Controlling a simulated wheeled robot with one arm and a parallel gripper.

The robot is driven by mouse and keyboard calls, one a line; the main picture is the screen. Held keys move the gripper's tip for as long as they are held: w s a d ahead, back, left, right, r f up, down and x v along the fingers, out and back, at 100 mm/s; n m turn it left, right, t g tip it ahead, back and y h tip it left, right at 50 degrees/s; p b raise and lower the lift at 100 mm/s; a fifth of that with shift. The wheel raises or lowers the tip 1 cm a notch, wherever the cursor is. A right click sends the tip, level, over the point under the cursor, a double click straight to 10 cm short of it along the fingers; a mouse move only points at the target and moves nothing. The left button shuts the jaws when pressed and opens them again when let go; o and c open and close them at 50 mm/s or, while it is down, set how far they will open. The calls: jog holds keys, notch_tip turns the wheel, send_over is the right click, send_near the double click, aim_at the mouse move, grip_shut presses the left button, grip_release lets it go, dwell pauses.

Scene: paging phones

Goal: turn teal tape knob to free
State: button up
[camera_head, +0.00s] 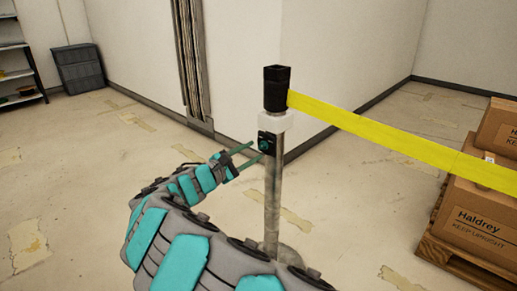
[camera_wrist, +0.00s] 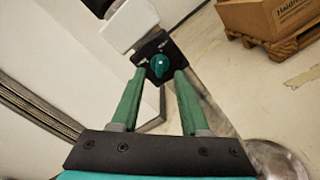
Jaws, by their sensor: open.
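The teal tape knob (camera_head: 264,145) sits on a small black plate on the side of a metal post (camera_head: 272,195), below a white collar and a black post head. In the wrist view the teal knob (camera_wrist: 160,66) shows on its black plate (camera_wrist: 150,53), which bears small white markings too small to read. My gripper (camera_head: 254,149) is open, its two green fingers pointing at the knob. In the wrist view my gripper (camera_wrist: 158,80) has one fingertip on either side just below the knob, with nothing between the fingers. I cannot tell any contact.
A yellow tape (camera_head: 400,142) runs from the black post head (camera_head: 277,88) to the right. Cardboard boxes (camera_head: 483,212) stand on a wooden pallet (camera_head: 455,258) at the right. A wall corner is behind the post.

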aim_at(260, 147)
jog(key=shift+x, duration=1.8)
grip_shut()
